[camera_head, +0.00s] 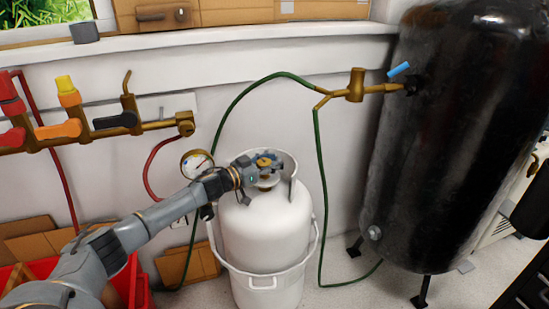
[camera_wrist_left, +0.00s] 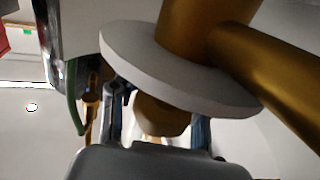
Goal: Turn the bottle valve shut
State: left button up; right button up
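The white gas bottle (camera_head: 266,226) stands upright on the floor against the wall. Its brass valve (camera_head: 265,161) is at the top, inside the collar. My left gripper (camera_head: 262,165) reaches in from the left and is at the valve. In the left wrist view the two fingers (camera_wrist_left: 160,130) stand either side of a brass knob (camera_wrist_left: 160,113), under a pale grey disc (camera_wrist_left: 180,70). The fingers are apart with the knob between them; whether they press on it I cannot tell. My right gripper is not in view.
A pressure gauge (camera_head: 196,163) sits just left of the valve. Green hose (camera_head: 237,103) and red hose (camera_head: 149,170) run close by. A large black tank (camera_head: 450,140) stands right. A brass manifold (camera_head: 152,125) with coloured handles is on the left wall. A red crate (camera_head: 133,285) is lower left.

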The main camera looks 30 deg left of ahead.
aim_at(258, 165)
pick_arm(q)
jog(key=shift+o, duration=0.3)
jog(key=shift+a+r, duration=0.1)
jog(key=shift+r, duration=0.05)
jog(key=shift+v, duration=3.75)
